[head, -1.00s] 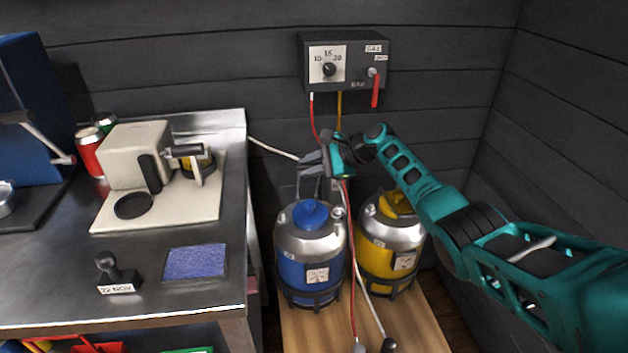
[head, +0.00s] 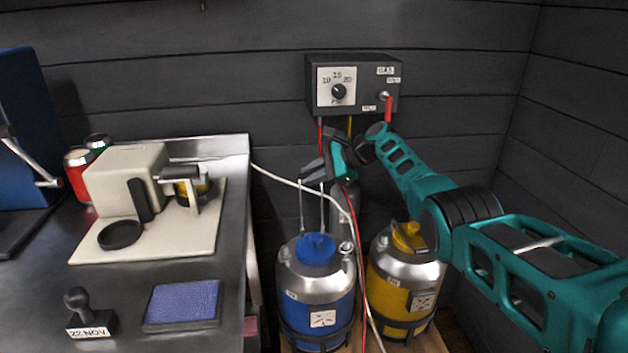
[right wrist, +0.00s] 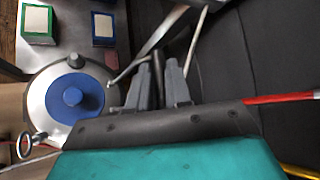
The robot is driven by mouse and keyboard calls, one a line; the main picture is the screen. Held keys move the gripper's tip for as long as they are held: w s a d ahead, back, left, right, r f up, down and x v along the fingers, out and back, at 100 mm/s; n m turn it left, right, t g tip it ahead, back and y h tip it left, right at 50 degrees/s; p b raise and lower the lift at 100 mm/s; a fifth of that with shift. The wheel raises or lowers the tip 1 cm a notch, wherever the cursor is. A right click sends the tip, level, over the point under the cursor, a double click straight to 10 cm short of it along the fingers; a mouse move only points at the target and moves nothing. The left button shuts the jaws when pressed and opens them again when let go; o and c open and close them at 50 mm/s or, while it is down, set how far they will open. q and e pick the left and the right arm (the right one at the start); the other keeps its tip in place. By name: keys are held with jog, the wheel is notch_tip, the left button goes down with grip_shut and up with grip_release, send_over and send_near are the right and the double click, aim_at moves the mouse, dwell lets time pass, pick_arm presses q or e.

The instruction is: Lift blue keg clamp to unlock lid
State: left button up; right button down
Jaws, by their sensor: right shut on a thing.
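The blue keg (head: 318,290) stands at lower centre in the head view, with a silver shoulder and a round blue lid (head: 316,249). Its thin metal clamp (head: 301,208) stands up above the lid. My right gripper (head: 313,172) is shut on the top of the clamp, above and behind the lid. In the right wrist view, the gripper's two grey fingers (right wrist: 157,72) are close together at the clamp, with the blue lid (right wrist: 75,97) to their left. The fingers partly hide the clamp's top bar. My left gripper is out of view.
A yellow keg (head: 404,285) stands just right of the blue one. Red and white hoses (head: 357,260) run between them. A gas control box (head: 352,84) hangs on the wall above. A metal counter (head: 235,200) with a cream machine (head: 127,180) is at left.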

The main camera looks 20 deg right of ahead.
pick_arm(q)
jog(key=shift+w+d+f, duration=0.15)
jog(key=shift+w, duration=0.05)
pick_arm(e)
jog(key=shift+a+f+g, duration=0.2)
jog(key=shift+f+g, duration=0.2)
jog(key=shift+f, duration=0.25)
jog(key=c, duration=1.2)
grip_release()
jog(key=shift+o, duration=0.2)
jog(key=shift+w+r, duration=0.1)
jog(key=shift+r, duration=0.05)
jog(key=shift+d+r+p, duration=0.3)
jog(key=shift+r+p, duration=0.15)
jog(key=shift+p+v, duration=1.05)
jog(key=shift+v, duration=0.2)
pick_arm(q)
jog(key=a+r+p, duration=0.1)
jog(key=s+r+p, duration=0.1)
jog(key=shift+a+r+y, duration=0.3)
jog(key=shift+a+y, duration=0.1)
pick_arm(e)
jog(key=v, duration=0.9)
jog(key=shift+s+d, duration=0.2)
jog(key=shift+s, duration=0.3)
